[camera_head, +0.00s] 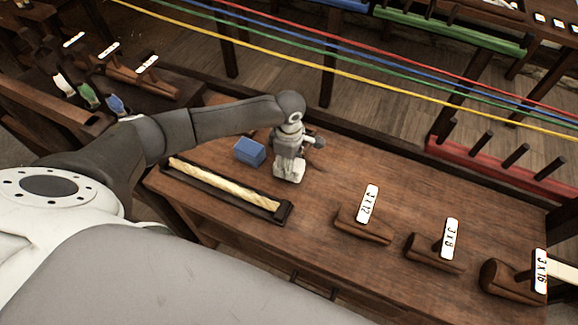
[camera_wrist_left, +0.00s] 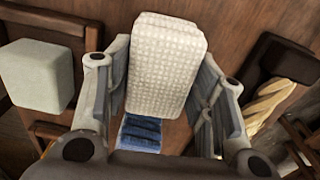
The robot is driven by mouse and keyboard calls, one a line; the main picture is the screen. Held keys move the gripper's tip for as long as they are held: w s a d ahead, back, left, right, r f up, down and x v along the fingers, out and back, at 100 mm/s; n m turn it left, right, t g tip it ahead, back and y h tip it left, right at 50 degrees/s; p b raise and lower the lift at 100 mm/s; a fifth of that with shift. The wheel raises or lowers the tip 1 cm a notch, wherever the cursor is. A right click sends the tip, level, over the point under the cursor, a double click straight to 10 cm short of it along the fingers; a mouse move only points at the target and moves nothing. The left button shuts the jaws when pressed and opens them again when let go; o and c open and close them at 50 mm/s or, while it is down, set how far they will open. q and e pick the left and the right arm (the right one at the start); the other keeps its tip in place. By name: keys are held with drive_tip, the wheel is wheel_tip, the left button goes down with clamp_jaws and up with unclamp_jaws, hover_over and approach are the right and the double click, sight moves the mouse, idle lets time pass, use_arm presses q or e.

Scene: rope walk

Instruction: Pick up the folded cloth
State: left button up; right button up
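The folded cloth (camera_wrist_left: 167,60) is a thick white textured pad lying on the brown bench. In the left wrist view it lies between and beyond the fingers of my left gripper (camera_wrist_left: 162,85). The fingers are spread wide on either side of it, very near its edges; I cannot tell whether they touch. In the head view the cloth (camera_head: 289,172) shows as a white patch just under my left gripper (camera_head: 290,160), which hides part of it. A blue patch with darker bands (camera_wrist_left: 140,133) shows below the cloth in the wrist view. My right gripper is out of view.
A blue block (camera_head: 249,152) stands left of the gripper, and a dark tray (camera_head: 288,212) with pale rope lies nearer. A pale block (camera_wrist_left: 36,75) shows in the wrist view. Wooden stands with labels (camera_head: 369,204) fill the right side. Coloured ropes (camera_head: 350,68) stretch behind the bench.

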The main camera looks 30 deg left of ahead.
use_arm(q)
drive_tip(key=c, duration=0.3)
drive_tip(key=shift+r, duration=0.1)
drive_tip(key=shift+r, duration=0.5)
drive_tip(key=s+d+r, duration=0.1)
drive_tip(key=s+r, duration=0.3)
drive_tip(key=s+d+r+b, duration=0.1)
drive_tip(key=s+r, duration=0.3)
drive_tip(key=s, duration=0.1)
drive_tip(key=s+d+r, duration=0.1)
drive_tip(key=s+r, duration=0.3)
drive_tip(key=shift+s+d+b, duration=0.25)
drive_tip(key=shift+d+b, duration=0.05)
drive_tip(key=shift+b, duration=0.05)
